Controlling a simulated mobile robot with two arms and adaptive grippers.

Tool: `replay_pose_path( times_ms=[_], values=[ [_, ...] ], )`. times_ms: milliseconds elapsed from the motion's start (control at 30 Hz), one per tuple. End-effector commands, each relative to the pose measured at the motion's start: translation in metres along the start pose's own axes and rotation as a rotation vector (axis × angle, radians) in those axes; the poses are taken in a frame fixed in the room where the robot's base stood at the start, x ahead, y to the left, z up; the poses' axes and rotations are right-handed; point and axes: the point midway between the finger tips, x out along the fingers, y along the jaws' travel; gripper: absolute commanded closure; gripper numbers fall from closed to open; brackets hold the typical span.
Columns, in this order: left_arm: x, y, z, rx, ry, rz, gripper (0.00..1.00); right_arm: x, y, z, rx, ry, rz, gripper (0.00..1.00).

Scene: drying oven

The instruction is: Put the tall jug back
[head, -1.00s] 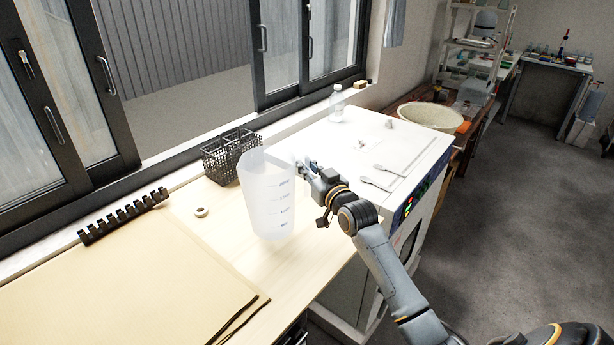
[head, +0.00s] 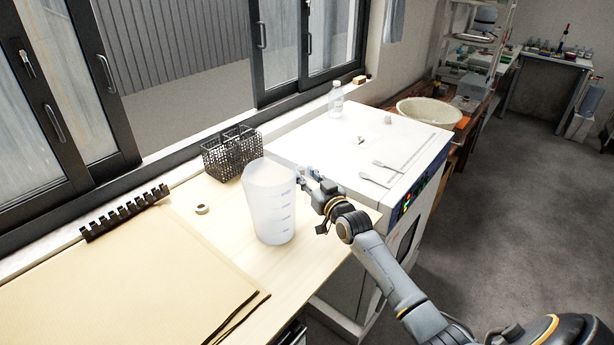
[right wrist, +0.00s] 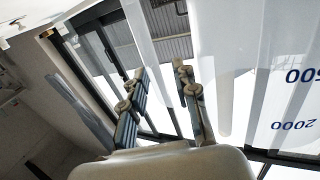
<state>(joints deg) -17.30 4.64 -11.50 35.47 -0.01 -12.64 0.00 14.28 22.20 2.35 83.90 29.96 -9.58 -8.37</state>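The tall jug (head: 270,205) is a translucent white measuring jug with blue marks. It stands upright over the pale wooden table (head: 325,240), and its base looks to be on or very close to the wood. My right gripper (head: 308,180) is at the jug's right side, by its handle. In the right wrist view, the fingers (right wrist: 160,75) are on either side of a translucent strip that looks like the handle, and seem closed on it. The jug's marked wall (right wrist: 295,90) fills the right of that view. My left gripper is not in view.
A black mesh basket (head: 231,153) stands behind the jug, and a tape roll (head: 202,209) lies to its left. The white oven (head: 345,150) is to the right, with a bottle (head: 336,101) and spatulas (head: 375,181) on top. Beige sheets (head: 140,265) cover the left of the table.

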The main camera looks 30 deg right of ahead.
Motion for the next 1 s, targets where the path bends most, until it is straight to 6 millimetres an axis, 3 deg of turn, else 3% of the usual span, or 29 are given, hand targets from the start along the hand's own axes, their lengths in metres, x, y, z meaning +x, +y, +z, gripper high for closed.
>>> replay_pose_path(
  times_ms=[333, 433, 800, 1000],
  values=[
    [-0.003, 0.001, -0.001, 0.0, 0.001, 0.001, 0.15, 0.0, 0.0, -0.004, 0.0, 0.001, 0.0, 0.64],
    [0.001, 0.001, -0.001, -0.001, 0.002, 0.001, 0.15, -0.009, 0.0, -0.001, 0.001, 0.0, 0.0, 0.64],
    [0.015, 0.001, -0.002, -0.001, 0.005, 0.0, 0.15, -0.082, 0.0, 0.001, -0.001, -0.001, -0.001, 0.64],
    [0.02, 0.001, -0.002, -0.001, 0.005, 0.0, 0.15, -0.111, 0.0, 0.0, 0.0, -0.001, 0.0, 0.64]
  ],
)
